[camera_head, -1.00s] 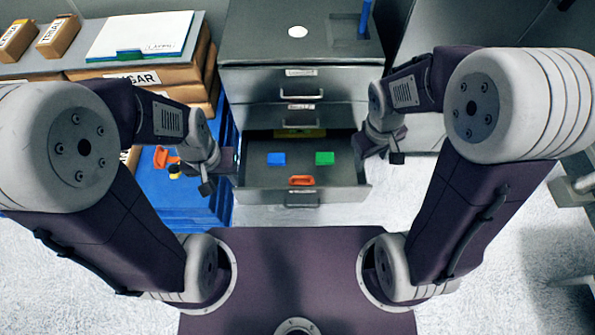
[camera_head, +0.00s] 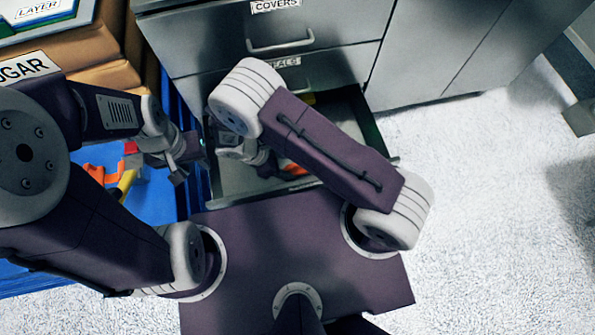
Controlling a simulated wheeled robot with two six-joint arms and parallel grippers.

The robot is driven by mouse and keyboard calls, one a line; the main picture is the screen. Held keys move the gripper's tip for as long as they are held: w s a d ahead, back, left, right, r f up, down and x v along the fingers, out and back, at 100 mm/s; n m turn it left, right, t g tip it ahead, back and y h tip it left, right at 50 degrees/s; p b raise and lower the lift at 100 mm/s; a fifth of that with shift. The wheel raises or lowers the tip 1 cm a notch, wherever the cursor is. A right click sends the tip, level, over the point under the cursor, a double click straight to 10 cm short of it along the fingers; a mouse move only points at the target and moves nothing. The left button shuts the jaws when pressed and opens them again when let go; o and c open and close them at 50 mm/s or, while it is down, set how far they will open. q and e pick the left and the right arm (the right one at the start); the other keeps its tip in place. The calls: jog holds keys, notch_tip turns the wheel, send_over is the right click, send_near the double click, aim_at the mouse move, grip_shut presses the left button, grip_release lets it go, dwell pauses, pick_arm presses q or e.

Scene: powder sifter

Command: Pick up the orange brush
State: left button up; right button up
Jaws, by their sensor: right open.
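An orange object (camera_head: 294,168), which may be the orange brush, lies in the open lower drawer (camera_head: 232,185). It is mostly hidden under my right forearm. My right gripper (camera_head: 266,166) is over the drawer, pointing down, just left of the orange object. It is open, its fingers partly covered by my arm; I cannot tell if it touches anything. My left gripper (camera_head: 190,165) hangs at the left side of the drawer, by the blue surface; its jaw gap is not clear. Another orange item (camera_head: 100,173) lies on the blue surface at left.
A yellow item (camera_head: 126,184) and a red one (camera_head: 130,147) lie near the left orange item on the blue surface (camera_head: 155,195). The closed upper drawer (camera_head: 275,45) is behind the open one. Brown sugar packages (camera_head: 95,75) stand at the back left.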

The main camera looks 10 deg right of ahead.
aim_at(288, 167)
jog(key=shift+w+d+f, duration=0.1)
jog(key=shift+f, duration=0.05)
jog(key=b+x, duration=0.1)
jog(key=x, duration=0.1)
jog(key=shift+d+f+b, duration=0.2)
jog(key=shift+f+b, duration=0.15)
jog(key=shift+b, duration=0.05)
jog(key=shift+d+f, duration=0.25)
jog(key=shift+f, duration=0.1)
jog(key=b+x, duration=0.3)
jog(key=x, duration=0.2)
jog(key=shift+d+r, duration=0.1)
jog(key=shift+d, duration=0.05)
jog(key=shift+r, duration=0.1)
grip_shut()
notch_tip(288, 167, up, 10)
jog(key=p, duration=0.5)
